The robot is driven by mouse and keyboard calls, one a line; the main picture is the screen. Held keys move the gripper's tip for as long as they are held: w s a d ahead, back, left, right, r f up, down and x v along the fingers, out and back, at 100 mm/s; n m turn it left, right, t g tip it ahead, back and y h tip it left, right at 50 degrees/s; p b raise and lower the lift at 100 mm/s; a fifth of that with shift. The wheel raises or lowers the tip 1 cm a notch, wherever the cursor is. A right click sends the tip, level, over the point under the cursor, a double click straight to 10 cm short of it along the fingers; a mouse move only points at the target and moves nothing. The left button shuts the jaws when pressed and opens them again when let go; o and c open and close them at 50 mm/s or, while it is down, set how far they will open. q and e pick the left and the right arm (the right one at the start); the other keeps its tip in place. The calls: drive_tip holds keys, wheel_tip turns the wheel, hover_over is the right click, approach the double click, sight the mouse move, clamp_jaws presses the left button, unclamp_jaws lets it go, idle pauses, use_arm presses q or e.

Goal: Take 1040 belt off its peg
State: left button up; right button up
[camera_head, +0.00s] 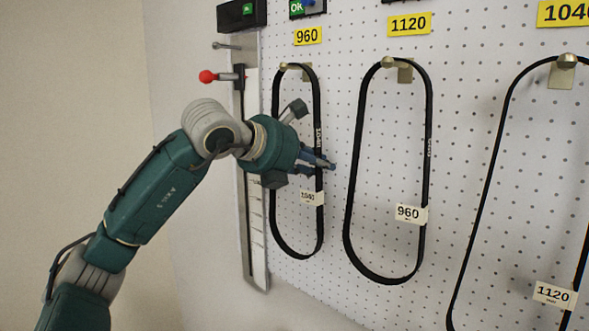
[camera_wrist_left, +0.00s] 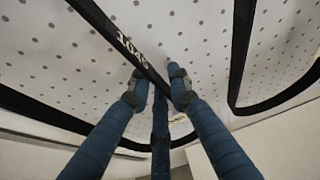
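The belt tagged 1040 (camera_head: 318,100) is a black loop hanging on the leftmost peg (camera_head: 284,67), under the yellow 960 sign. Its white 1040 tag (camera_head: 311,198) is on the right strand. My left gripper (camera_head: 328,164) reaches in from the left at that strand, just above the tag. In the left wrist view, the strand printed 1040 (camera_wrist_left: 132,48) runs between the blue fingertips (camera_wrist_left: 158,85) with little space either side. Whether they pinch it is unclear. My right gripper is not in view.
A belt tagged 960 (camera_head: 430,120) hangs close on the right under the 1120 sign (camera_head: 409,24). A belt tagged 1120 (camera_head: 487,190) hangs under the 1040 sign (camera_head: 565,13). A gauge with a red knob (camera_head: 207,77) stands left.

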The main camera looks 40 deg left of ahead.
sight(315, 129)
use_arm(q)
clamp_jaws()
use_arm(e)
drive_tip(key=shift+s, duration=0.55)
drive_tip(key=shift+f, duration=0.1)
use_arm(q)
wheel_tip(315, 129, up, 7)
drive_tip(key=shift+s+b, duration=0.15)
drive_tip(key=shift+b, duration=0.3)
drive_tip(key=s+a+b, duration=0.1)
drive_tip(key=s+b, duration=0.4)
drive_tip(key=s, duration=1.4)
drive_tip(key=shift+s+a, duration=0.25)
drive_tip(key=shift+s, duration=0.1)
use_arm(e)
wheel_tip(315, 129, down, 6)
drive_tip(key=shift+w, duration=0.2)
